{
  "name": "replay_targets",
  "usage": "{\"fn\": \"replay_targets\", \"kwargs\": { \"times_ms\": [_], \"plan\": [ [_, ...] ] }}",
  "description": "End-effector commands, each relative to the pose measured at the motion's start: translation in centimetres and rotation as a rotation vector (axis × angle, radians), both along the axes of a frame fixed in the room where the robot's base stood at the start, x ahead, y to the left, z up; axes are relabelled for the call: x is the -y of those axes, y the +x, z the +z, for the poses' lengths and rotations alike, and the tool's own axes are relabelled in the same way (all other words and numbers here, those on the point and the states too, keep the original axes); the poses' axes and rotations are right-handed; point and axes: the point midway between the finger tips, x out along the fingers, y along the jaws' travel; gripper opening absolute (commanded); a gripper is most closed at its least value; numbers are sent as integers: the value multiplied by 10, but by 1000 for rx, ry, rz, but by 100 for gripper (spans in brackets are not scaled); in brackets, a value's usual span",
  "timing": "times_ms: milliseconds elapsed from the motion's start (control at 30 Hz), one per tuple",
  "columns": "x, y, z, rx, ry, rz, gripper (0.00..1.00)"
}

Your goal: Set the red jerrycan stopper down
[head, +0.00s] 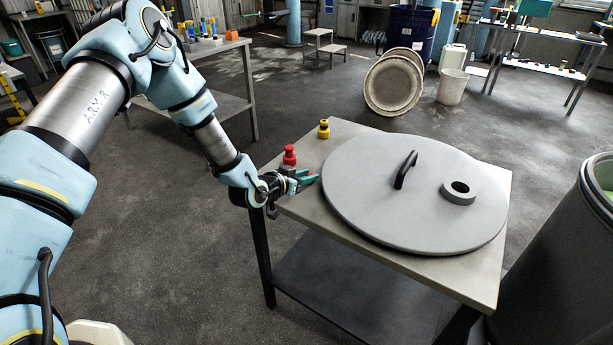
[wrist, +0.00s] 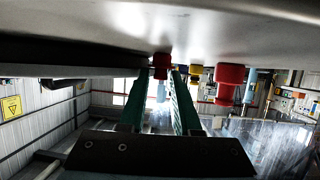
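The teal fingers of my gripper (head: 306,179) are low over the left edge of the metal table in the head view. In the wrist view, a small red stopper (wrist: 161,62) is between the fingertips, with a finger close against each side. It is at the tabletop surface; whether it bears on it I cannot tell. In the head view only a bit of red (head: 312,176) shows between the fingers. Another, taller red stopper (head: 290,156) stands on the table just behind the gripper; it also shows in the wrist view (wrist: 230,82).
A yellow stopper (head: 323,129) stands at the table's back left. A big round grey lid (head: 360,197) with a black handle (head: 405,170) covers most of the table (head: 480,283), its edge close to my fingertips. A dark drum (head: 560,250) stands at the right.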

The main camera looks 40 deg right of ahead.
Motion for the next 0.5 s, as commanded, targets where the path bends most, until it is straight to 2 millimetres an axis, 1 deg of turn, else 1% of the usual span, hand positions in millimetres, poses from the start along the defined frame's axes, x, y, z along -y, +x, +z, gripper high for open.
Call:
{"fn": "replay_targets", "kwargs": {
  "times_ms": [167,267,500],
  "plan": [
    [-3,0,3,0,1,1,32],
    [-16,-2,6,0,1,1,32],
    [-63,-11,24,1,1,1,32]
  ]
}}
